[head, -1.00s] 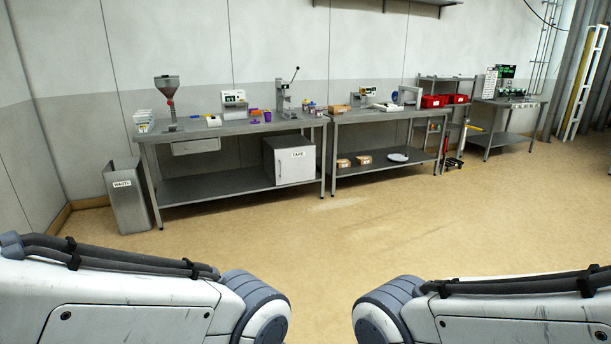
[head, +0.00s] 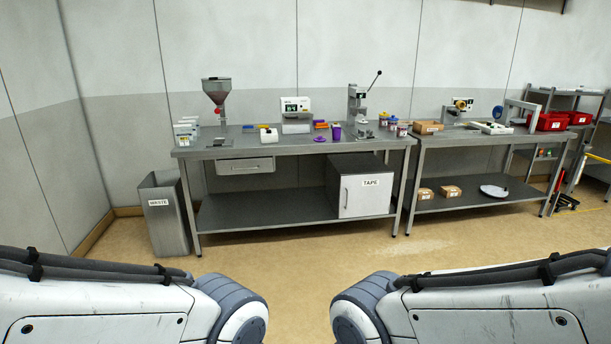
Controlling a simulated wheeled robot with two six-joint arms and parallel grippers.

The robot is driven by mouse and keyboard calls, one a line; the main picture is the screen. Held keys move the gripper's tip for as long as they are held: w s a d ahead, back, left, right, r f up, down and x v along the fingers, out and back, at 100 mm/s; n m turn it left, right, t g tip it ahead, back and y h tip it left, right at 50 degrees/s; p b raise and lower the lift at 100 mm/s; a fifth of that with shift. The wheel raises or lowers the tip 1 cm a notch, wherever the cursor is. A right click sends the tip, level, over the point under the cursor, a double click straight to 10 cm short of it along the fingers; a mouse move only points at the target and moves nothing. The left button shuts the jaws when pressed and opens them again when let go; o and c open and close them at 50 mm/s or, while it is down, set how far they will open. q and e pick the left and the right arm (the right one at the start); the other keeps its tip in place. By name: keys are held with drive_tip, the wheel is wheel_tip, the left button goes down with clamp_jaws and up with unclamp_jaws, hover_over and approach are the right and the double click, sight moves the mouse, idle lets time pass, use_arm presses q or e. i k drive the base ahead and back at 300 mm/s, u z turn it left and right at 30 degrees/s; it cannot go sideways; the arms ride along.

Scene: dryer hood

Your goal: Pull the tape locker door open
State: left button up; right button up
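The tape locker (head: 360,187) is a grey box with a white front door labelled TAPE (head: 366,196). It stands on the lower shelf of the left metal workbench, at the shelf's right end. Its door looks shut, and a small dark handle seems to show at the door's left side. Both my arms reach in at the bottom of the head view, well short of the bench. Neither of my grippers is in the picture.
The workbench (head: 290,150) carries a hopper, a press and small containers; a drawer (head: 245,166) hangs beneath. A waste bin (head: 167,213) stands at its left. A second bench (head: 475,203) stands to the right. The floor (head: 300,262) before the locker is clear.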

sight(364, 193)
drive_tip(key=u, duration=0.2)
drive_tip(key=i, duration=4.15)
drive_tip(key=z, duration=0.1)
